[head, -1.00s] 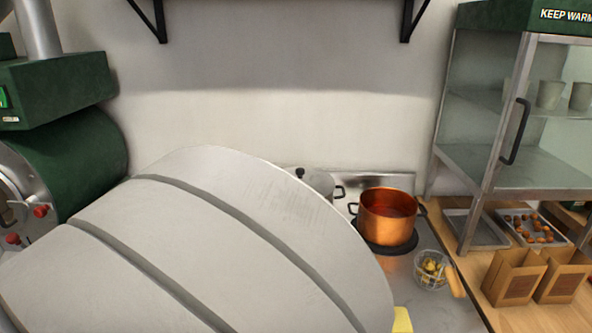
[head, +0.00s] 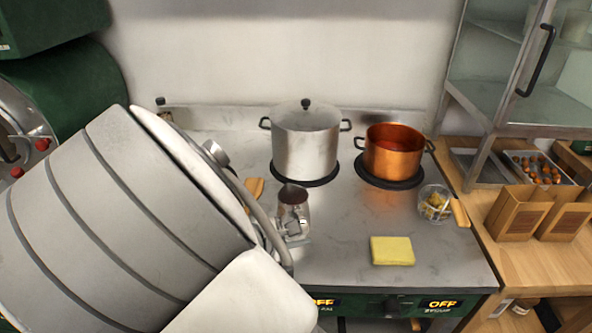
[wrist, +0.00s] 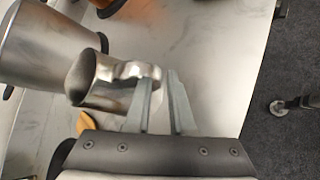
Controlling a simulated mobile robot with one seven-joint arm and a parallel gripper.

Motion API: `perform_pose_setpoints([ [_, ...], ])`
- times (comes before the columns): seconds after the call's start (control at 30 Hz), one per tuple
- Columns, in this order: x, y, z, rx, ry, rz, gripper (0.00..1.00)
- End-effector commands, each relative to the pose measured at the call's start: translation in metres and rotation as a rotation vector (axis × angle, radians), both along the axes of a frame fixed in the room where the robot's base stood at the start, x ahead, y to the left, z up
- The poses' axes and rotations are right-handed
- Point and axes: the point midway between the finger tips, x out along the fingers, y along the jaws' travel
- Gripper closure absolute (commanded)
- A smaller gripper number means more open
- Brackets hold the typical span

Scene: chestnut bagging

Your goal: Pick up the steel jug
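The steel jug (head: 292,205) stands upright on the stove's metal top, in front of the large lidded pot, with its dark open mouth facing up. It also shows in the wrist view (wrist: 97,78), left of my fingers, with its handle toward them. My gripper (wrist: 162,75) has its two fingers apart, with an empty-looking gap between them. The left finger overlaps the end of the jug's handle; I cannot tell whether it touches. In the head view my gripper (head: 296,238) is small, just at the jug's near side, and my arm covers the area to the left.
A lidded steel pot (head: 305,143) stands behind the jug; a copper pot (head: 393,155) is at its right. Paper bags (head: 518,212) stand on the wooden counter.

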Motion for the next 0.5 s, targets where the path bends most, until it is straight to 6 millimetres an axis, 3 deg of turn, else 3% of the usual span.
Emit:
perform_pose_setpoints([
  [0.3, 0.0046, -0.0038, -0.0039, 0.001, 0.0, 0.0, 0.78],
  [0.43, 0.0045, -0.0038, -0.0038, 0.001, 0.0, 0.0, 1.0],
  [0.5, 0.0044, -0.0037, -0.0038, 0.002, 0.0, 0.001, 1.0],
])
